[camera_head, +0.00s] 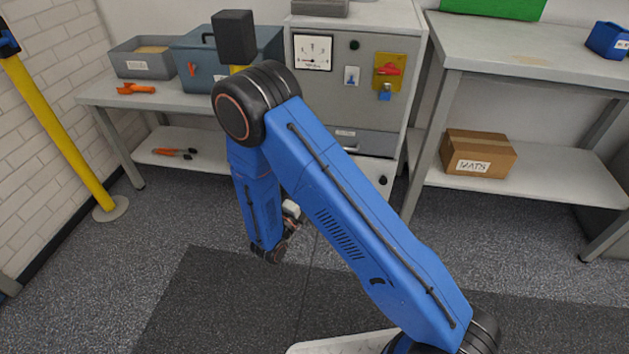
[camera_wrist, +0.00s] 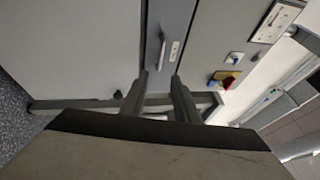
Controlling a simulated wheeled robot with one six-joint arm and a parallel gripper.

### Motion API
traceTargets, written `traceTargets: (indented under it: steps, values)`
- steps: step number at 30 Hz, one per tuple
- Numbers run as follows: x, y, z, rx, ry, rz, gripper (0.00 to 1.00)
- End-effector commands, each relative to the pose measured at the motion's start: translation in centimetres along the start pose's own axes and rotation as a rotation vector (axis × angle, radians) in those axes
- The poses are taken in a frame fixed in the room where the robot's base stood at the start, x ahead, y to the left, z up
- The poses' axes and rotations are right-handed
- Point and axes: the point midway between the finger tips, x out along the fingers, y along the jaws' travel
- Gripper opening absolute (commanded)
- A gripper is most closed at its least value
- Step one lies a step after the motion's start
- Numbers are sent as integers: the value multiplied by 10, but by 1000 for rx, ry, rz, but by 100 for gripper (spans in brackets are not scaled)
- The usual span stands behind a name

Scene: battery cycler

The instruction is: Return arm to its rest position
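My blue arm (camera_head: 350,215) is raised and bent. Its upper link runs from the lower right up to a black elbow joint, and its forearm (camera_head: 256,195) hangs down toward the floor. My gripper is mostly hidden behind the arm in the head view. In the wrist view my gripper (camera_wrist: 160,78) shows two dark fingers standing apart with nothing between them. Beyond them is the front of the grey cabinet (camera_head: 418,45), seen tilted, with its drawer (camera_head: 366,143) and the red switch on a yellow plate (camera_head: 388,72).
A left bench (camera_head: 95,93) carries a grey bin (camera_head: 142,62) and a blue case (camera_head: 198,55). A black block (camera_head: 234,35) shows above my elbow. A right bench (camera_head: 500,50) has a cardboard box (camera_head: 478,153) on its shelf. A yellow post (camera_head: 60,130) stands left. The floor mat (camera_head: 205,300) is clear.

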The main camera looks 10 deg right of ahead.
Motion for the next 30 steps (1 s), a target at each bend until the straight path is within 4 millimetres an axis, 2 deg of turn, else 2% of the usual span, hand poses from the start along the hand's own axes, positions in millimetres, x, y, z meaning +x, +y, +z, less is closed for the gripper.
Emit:
traceTargets:
  steps: [7, 11, 14, 21, 30]
  values:
    - [2, -2, -2, 8, 8, 1, 28]
    - [14, -17, -14, 62, 67, 9, 28]
    - [30, -37, -34, 144, 156, 20, 28]
    - [61, -87, -94, 392, 407, 36, 28]
    - [76, -136, -172, 718, 719, 19, 28]
